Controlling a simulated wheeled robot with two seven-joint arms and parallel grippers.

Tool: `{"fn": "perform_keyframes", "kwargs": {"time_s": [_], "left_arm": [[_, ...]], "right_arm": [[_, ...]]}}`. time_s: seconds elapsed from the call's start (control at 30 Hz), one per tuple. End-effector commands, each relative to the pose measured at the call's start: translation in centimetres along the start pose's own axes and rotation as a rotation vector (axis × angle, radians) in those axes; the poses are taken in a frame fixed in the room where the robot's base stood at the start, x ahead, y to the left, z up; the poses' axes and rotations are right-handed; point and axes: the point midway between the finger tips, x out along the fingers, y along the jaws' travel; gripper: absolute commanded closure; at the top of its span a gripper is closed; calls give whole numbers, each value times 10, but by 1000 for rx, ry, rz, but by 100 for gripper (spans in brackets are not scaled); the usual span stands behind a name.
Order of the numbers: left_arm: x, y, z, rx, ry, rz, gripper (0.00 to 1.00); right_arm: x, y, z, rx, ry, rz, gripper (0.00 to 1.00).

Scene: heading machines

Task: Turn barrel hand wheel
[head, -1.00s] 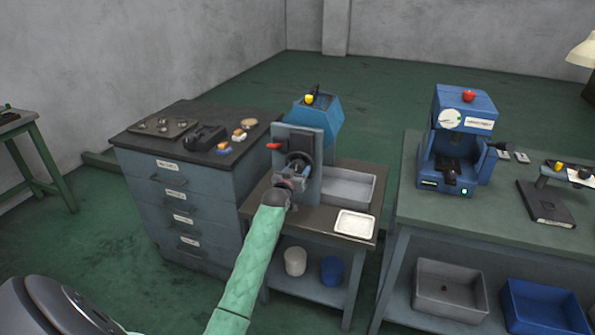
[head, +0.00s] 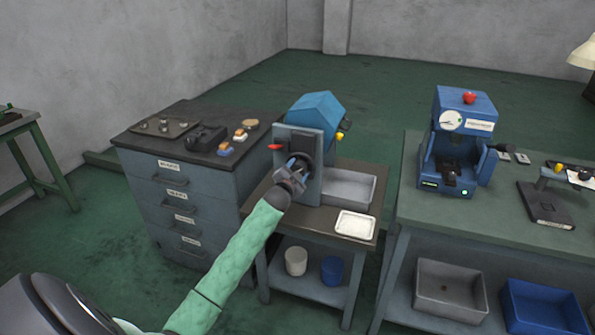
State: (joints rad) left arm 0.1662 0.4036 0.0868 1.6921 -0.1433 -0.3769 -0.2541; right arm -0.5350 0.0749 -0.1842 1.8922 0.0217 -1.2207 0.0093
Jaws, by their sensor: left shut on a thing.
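The barrel (head: 312,110) is blue and faceted. It sits behind a grey upright plate (head: 314,192) on a small brown-topped table. The dark round hand wheel (head: 308,157) is on the near face of the plate, partly hidden by my gripper. My left gripper (head: 295,165) reaches it from below and is shut on it, tilted to the right. The exact contact of the fingers is too small to see. A yellow part (head: 340,135) shows at the barrel's right side. A red knob (head: 274,147) sticks out left of the plate. My right gripper is not in view.
A grey bin (head: 348,187) and a white tray (head: 355,224) stand right of the plate. A drawer cabinet (head: 180,195) with tools on top stands close on the left. A bench with a blue machine (head: 458,140) is on the right.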

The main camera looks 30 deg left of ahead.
Motion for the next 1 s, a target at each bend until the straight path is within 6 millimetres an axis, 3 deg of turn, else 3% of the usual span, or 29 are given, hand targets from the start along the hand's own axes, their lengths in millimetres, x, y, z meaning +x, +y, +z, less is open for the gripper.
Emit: {"fn": "perform_keyframes", "kwargs": {"time_s": [1.0], "left_arm": [[0, -5, -3, 969, -16, -3, 69]], "right_arm": [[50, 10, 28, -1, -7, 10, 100]]}}
